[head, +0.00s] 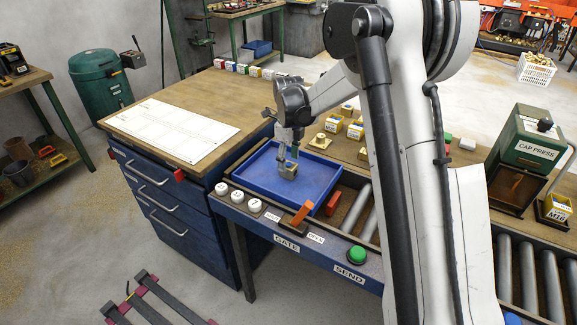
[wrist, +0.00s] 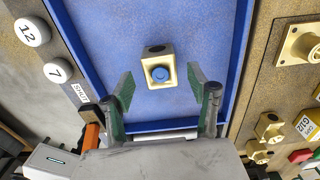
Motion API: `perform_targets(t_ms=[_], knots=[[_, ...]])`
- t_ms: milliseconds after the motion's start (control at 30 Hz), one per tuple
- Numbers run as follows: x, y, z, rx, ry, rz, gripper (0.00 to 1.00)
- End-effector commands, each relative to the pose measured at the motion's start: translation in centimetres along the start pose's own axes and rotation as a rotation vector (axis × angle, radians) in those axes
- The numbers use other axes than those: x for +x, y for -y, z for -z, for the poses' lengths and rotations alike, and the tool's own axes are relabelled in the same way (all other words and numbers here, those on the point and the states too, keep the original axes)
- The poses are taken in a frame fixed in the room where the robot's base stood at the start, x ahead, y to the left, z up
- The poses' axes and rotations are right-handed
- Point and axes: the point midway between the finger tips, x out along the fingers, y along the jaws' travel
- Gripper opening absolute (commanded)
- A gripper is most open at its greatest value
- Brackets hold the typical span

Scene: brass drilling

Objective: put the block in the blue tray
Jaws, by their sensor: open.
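In the head view the block (head: 288,171) is toward the middle of the tray (head: 322,172), just below my gripper (head: 289,155). In the wrist view the fingers of my gripper (wrist: 160,83) are spread, with a gap on each side of the block. Nothing is held between them. Part of the block is hidden by the fingers in the head view.
An orange lever (head: 302,213) marked for the gate stands at the tray's front edge, with white numbered buttons (head: 237,196) beside it. A green SEND button (head: 357,254) is farther right. Yellow part boxes (head: 334,124) stand behind the tray. Rollers (head: 357,205) lie to its right.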

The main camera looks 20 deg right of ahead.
Motion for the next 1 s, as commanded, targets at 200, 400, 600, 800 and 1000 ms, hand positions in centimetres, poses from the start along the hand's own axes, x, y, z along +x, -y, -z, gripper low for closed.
perform_targets(t_ms=[200, 400, 600, 800, 1000], knots=[[-4.6, 0.0, 0.0, 0.0, 0.0, 0.0, 0.54], [-7.5, 0.0, 0.0, 0.0, 0.0, 0.0, 0.54], [-8.9, -0.1, 0.1, -0.013, 0.003, 0.003, 0.54], [-11.9, -2.0, 2.0, -0.191, 0.033, 0.039, 0.54], [-15.9, -5.2, 5.3, -0.497, 0.07, 0.113, 0.54]])
